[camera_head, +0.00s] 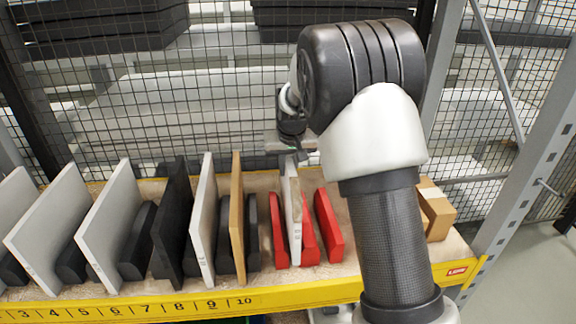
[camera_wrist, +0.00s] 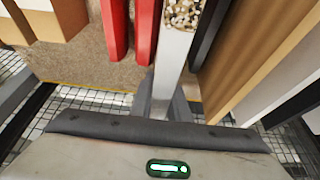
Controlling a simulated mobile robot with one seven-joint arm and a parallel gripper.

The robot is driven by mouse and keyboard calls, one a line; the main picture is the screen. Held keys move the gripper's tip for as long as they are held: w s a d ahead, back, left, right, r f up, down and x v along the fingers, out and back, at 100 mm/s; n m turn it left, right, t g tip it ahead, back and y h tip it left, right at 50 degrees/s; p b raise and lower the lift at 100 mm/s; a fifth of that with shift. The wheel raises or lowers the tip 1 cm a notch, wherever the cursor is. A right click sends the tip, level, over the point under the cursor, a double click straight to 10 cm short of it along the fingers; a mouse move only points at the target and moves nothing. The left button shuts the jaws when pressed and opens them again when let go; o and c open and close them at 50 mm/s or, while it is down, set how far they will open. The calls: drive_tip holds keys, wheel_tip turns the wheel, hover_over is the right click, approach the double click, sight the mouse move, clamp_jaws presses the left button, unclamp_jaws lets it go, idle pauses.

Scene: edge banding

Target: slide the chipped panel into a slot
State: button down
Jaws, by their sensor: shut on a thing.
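The chipped panel (camera_head: 294,215) is a thin pale board. In the wrist view its top edge (camera_wrist: 174,50) shows a patch of bare speckled core at the far end. My gripper (camera_head: 287,150) is shut on its rear part; in the wrist view the two fingers (camera_wrist: 162,102) lie on either side of it. In the head view the panel stands roughly upright between the left red divider (camera_head: 278,232) and the middle red divider (camera_head: 310,243). Its lower end reaches down near the shelf, but I cannot tell whether it touches.
A third red divider (camera_head: 328,226) stands to the right. Left of the red ones are black dividers (camera_head: 252,232), a tan panel (camera_head: 237,210) and several white or black panels. A cardboard box (camera_head: 437,212) sits at the right. Wire mesh (camera_head: 230,110) stands behind; a yellow numbered rail (camera_head: 180,306) runs in front.

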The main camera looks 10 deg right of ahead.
drive_tip(key=shift+w+f+b, duration=0.1)
drive_tip(key=shift+f+b, duration=1.35)
drive_tip(key=shift+f, duration=0.85)
